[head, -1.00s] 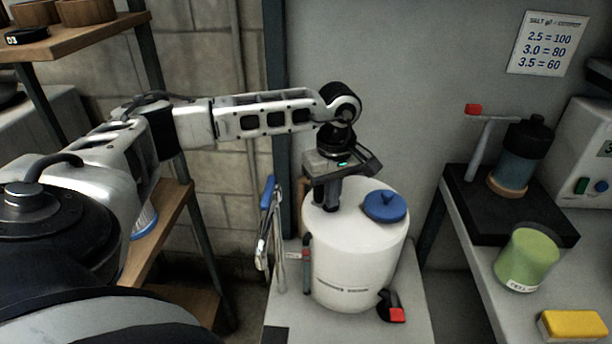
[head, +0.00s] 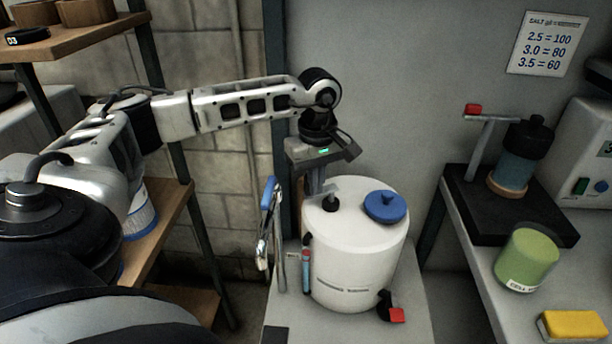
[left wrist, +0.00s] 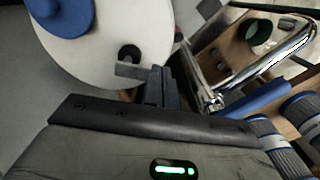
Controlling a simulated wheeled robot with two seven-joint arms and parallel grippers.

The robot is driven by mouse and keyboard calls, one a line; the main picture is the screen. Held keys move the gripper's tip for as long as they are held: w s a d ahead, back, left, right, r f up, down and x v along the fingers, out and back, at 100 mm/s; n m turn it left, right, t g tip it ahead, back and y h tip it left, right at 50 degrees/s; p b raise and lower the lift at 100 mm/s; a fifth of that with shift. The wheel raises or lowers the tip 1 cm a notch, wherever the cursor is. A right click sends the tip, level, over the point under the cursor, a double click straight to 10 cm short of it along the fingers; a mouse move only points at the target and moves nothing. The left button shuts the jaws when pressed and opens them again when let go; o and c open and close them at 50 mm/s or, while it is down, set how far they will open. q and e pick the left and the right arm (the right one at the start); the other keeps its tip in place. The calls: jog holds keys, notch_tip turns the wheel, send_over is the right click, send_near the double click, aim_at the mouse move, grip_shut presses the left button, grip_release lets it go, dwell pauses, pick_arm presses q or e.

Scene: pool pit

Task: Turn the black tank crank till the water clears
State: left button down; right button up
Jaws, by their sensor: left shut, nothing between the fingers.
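A white tank (head: 350,265) with a blue cap (head: 385,206) stands on a grey stand. On its top is a black knob (head: 330,203) with a short grey bar, which looks like the crank; the knob also shows in the left wrist view (left wrist: 129,53). My left gripper (head: 316,190) is shut and empty at the left edge of the tank top, its fingers pointing down. In the left wrist view its fingertips (left wrist: 160,84) are beside the bar's end; I cannot tell whether they touch it. No water shows inside the white tank. My right gripper is not in view.
A black lever with a red end (head: 396,314) is low on the tank's front. Metal tools with a blue handle (head: 267,192) hang left. At right, a bench holds a dark cylinder (head: 520,155), a red-tipped post (head: 482,145), a green cup (head: 526,258) and a yellow sponge (head: 572,325).

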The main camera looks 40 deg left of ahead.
pick_arm(q)
notch_tip(320, 180, up, 6)
dwell(0.5)
dwell(0.5)
